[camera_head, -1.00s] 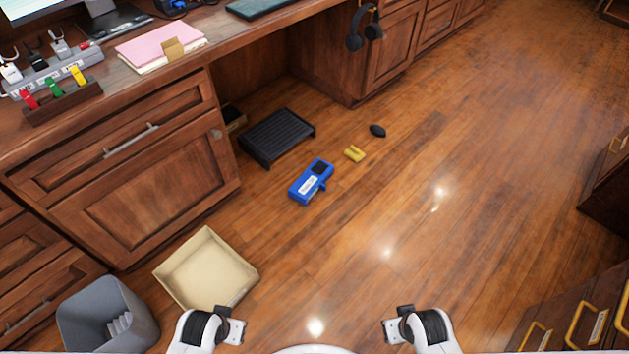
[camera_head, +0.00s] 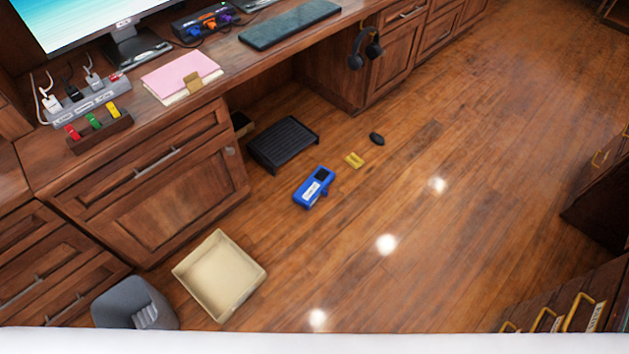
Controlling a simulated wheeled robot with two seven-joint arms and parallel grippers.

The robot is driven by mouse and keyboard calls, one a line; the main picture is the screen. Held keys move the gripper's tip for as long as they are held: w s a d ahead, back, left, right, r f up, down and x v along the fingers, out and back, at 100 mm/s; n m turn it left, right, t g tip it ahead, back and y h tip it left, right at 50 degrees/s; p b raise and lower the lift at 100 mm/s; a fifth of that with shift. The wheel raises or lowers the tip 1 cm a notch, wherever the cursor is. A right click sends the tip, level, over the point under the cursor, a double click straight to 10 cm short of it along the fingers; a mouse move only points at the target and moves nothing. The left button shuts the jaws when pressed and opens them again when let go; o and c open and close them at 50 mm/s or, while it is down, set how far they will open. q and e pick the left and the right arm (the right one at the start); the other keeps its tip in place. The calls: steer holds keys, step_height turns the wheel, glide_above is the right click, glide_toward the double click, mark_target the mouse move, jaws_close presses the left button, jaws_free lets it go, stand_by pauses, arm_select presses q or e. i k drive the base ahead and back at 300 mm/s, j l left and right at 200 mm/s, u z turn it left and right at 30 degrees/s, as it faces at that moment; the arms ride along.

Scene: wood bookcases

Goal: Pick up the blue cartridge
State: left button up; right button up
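The blue cartridge (camera_head: 314,188) lies on the wood floor in the middle of the head view. It has a dark panel at its upper end and a white label on its lower part. Nothing covers it. Neither of my grippers shows in the head view now, so their state and distance from the cartridge are hidden.
A black footrest (camera_head: 284,143), a yellow item (camera_head: 354,160) and a dark mouse-like object (camera_head: 377,139) lie near the cartridge. An open beige box (camera_head: 219,277) and a grey bin (camera_head: 133,303) stand lower left.

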mark_target(316, 186)
steer(key=i+l+u, duration=0.1)
steer(key=i+l, duration=0.2)
steer(key=i, duration=0.25)
steer(key=i+l+u, duration=0.1)
steer(key=i+l, duration=0.25)
steer(key=i, duration=0.2)
steer(key=i+l+u, duration=0.1)
steer(key=i+l, duration=0.3)
steer(key=i, duration=0.15)
